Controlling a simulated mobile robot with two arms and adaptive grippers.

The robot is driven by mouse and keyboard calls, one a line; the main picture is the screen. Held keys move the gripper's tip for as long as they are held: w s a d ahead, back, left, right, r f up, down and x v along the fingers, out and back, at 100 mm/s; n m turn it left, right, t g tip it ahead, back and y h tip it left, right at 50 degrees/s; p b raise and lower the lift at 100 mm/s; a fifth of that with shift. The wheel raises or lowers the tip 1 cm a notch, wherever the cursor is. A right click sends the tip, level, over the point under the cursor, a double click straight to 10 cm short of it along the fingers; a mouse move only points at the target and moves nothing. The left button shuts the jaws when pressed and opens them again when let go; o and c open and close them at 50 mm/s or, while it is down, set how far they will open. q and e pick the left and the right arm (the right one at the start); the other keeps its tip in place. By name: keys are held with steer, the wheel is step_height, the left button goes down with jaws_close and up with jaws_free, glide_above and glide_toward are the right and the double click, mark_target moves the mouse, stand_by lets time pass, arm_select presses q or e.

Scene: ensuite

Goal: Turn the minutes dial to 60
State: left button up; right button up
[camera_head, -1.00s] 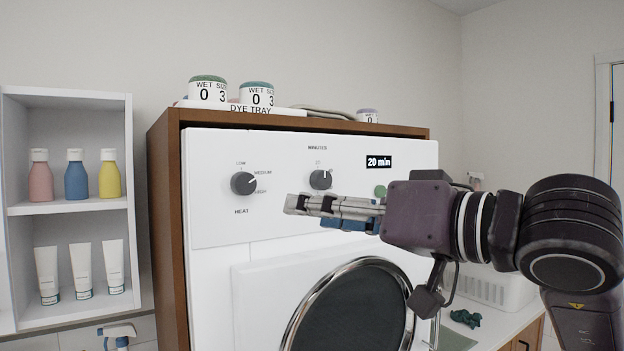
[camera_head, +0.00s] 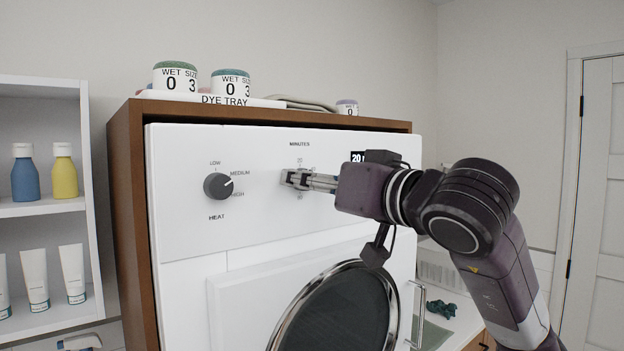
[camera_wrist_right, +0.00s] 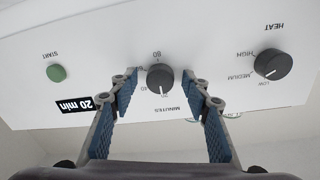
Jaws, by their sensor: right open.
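The minutes dial (camera_wrist_right: 160,77) is a dark round knob on the white dryer panel (camera_head: 260,150). In the head view the right gripper (camera_head: 290,178) is at the panel. The display (camera_wrist_right: 84,104) reads "20 min". My left gripper is not in view.
The round door (camera_head: 340,310) is below. A dye tray (camera_head: 230,101) and jars stand on top.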

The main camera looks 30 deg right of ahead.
steer(key=shift+s, duration=0.15)
steer(key=c, duration=1.2)
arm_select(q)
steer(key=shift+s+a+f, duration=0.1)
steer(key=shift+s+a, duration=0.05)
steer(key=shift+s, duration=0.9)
arm_select(e)
steer(key=shift+o, duration=0.2)
arm_select(q)
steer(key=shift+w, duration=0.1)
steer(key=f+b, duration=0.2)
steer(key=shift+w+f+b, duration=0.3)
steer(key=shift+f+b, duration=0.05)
steer(key=shift+b, duration=0.05)
arm_select(e)
steer(key=m, duration=1.1)
steer(key=m+y, duration=0.1)
steer(key=m, duration=1)
steer(key=shift+r+m+g, duration=0.1)
steer(key=shift+m+g, duration=0.2)
steer(key=shift+g, duration=0.1)
